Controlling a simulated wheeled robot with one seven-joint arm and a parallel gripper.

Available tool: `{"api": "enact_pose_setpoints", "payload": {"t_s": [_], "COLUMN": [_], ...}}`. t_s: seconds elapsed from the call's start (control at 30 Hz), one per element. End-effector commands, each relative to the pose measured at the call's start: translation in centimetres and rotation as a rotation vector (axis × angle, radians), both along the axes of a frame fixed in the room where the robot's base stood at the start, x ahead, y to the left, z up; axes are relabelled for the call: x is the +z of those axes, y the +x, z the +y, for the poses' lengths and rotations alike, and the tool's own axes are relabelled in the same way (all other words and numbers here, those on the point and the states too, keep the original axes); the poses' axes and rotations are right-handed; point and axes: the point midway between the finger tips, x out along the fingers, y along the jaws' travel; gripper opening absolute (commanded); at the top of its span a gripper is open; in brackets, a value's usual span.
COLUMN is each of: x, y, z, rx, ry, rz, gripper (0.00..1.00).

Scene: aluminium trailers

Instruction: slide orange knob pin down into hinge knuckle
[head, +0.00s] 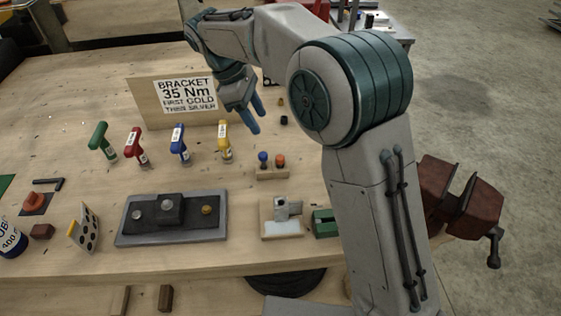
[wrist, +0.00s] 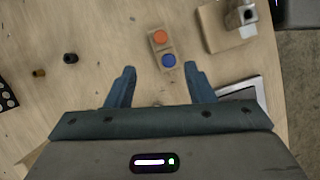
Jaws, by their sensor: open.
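The orange knob pin (head: 280,160) stands in a small wooden block (head: 272,175), right of a blue knob pin (head: 263,157). In the wrist view the orange knob (wrist: 160,36) lies beyond the blue knob (wrist: 168,60). The hinge (head: 282,208) is a grey metal piece on a wooden base, nearer the front edge; it also shows in the wrist view (wrist: 236,17). The inside of its knuckle is too small to tell. My gripper (head: 254,115) is open and empty, above the table behind the pin block. Its blue fingers frame the blue knob's side in the wrist view (wrist: 159,69).
Green, red, blue and yellow T-handled tools (head: 180,145) stand left of the pin block. A sign (head: 185,97) stands behind them. A dark fixture on a grey tray (head: 172,218) lies front left. A green block (head: 326,222) sits beside the hinge base, and a red vise (head: 455,195) at right.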

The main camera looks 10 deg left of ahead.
Motion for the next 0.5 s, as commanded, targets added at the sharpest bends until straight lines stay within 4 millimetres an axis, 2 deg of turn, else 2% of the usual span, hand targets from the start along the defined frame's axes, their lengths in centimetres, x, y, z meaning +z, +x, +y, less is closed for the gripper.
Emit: {"api": "enact_pose_setpoints", "payload": {"t_s": [0.3, 0.5], "x": [-5.3, -7.4], "y": [-0.1, 0.0], "z": [-2.3, -3.1], "rx": [-0.001, 0.001], "ry": [-0.004, -0.002], "rz": [0.004, 0.002], "gripper": [0.48, 0.48]}}
